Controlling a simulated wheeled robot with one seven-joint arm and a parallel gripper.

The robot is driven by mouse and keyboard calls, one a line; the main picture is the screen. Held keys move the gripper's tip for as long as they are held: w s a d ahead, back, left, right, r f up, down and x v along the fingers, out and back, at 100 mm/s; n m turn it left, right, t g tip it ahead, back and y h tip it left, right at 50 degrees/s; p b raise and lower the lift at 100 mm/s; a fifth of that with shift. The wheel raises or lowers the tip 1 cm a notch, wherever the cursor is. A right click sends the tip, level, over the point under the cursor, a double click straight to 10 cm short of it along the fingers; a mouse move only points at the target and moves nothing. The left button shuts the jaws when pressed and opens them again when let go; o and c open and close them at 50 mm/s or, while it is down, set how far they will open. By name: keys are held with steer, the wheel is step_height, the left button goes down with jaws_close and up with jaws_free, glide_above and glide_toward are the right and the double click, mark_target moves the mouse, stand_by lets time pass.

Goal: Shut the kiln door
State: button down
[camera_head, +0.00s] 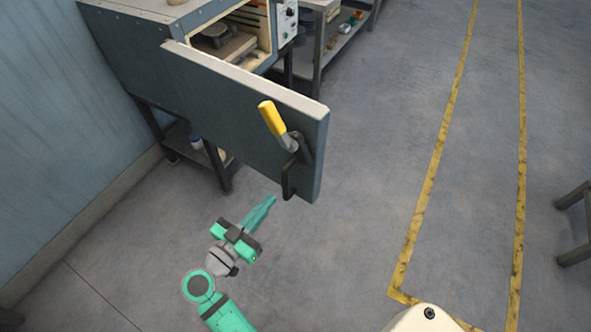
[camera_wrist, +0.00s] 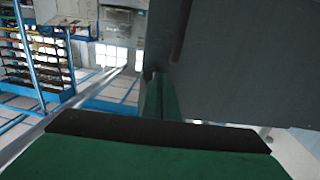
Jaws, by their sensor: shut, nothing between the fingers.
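The kiln door (camera_head: 235,115) stands wide open in the head view, swung out from the kiln (camera_head: 140,45). It is a grey-blue slab with a pale rim, and its outer face carries a yellow-gripped lever handle (camera_head: 272,118) and a dark latch bracket near the free edge. My gripper (camera_head: 272,201) is shut and empty, below and in front of the door's free lower end. In the wrist view the shut fingers (camera_wrist: 158,92) point forward beside the large dark door panel (camera_wrist: 250,60). I cannot tell whether they touch it.
The kiln opening (camera_head: 235,35) shows shelves and contents. A shelf unit (camera_head: 335,40) stands right of the kiln, and a blue wall (camera_head: 50,130) runs along the left. A dark stool or frame (camera_head: 575,225) stands at the right edge.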

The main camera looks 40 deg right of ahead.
glide_toward(304, 161)
steer(key=x, duration=0.6)
steer(key=shift+w+d+f, duration=0.15)
steer(key=shift+d, duration=0.05)
stand_by(0.3)
